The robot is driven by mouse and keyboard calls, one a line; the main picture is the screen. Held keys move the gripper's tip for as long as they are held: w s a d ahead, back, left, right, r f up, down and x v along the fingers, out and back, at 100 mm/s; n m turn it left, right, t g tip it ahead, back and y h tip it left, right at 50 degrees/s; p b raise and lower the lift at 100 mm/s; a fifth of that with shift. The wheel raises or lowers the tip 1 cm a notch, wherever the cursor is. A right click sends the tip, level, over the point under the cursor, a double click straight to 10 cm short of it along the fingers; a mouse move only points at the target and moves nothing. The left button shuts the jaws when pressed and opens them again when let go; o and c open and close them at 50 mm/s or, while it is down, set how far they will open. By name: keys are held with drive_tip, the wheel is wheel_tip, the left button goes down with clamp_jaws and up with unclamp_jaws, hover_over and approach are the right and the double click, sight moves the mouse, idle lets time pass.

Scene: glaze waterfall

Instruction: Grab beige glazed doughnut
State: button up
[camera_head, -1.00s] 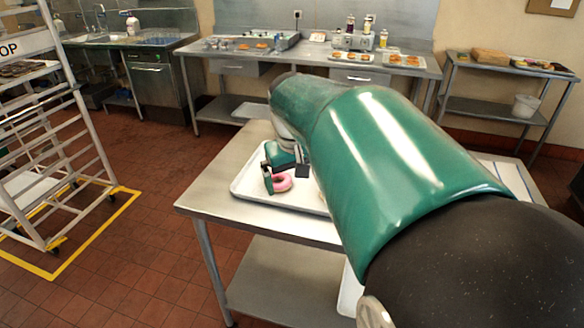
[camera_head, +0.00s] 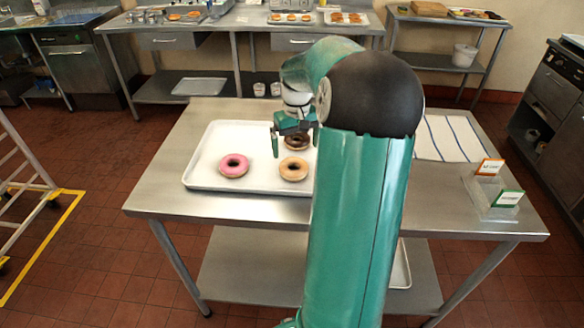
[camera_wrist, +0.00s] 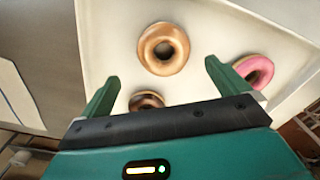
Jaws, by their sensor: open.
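The beige glazed doughnut (camera_head: 293,178) lies on a white tray (camera_head: 212,148), right of the pink doughnut (camera_head: 234,174) and in front of the chocolate doughnut (camera_head: 297,145). My gripper (camera_head: 296,139) is open and empty above the tray, around the chocolate doughnut in the head view. In the wrist view the beige doughnut (camera_wrist: 148,50) lies whole just beyond my open fingers (camera_wrist: 162,76), roughly centred between their tips. There, the chocolate doughnut is partly hidden by my gripper, and the pink doughnut (camera_wrist: 265,72) is beside the right finger.
The tray stands on a steel table (camera_head: 160,190). A striped cloth (camera_head: 450,138) and two small signs (camera_head: 490,167) (camera_head: 507,198) are on its right side. A back counter (camera_head: 240,20) holds more trays of doughnuts. A rack (camera_head: 22,165) stands at left.

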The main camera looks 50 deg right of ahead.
sight(295, 165)
drive_tip(key=shift+s+a+f, duration=0.1)
drive_tip(key=shift+s+f, duration=0.05)
drive_tip(key=shift+f, duration=0.3)
drive_tip(key=shift+s+a+f, duration=0.1)
drive_tip(key=shift+f, duration=0.35)
drive_tip(key=shift+w+a+f, duration=0.1)
drive_tip(key=shift+f, duration=1.3)
drive_tip(key=shift+w+a+f, duration=0.1)
drive_tip(key=shift+f, duration=1.25)
drive_tip(key=c, duration=0.9)
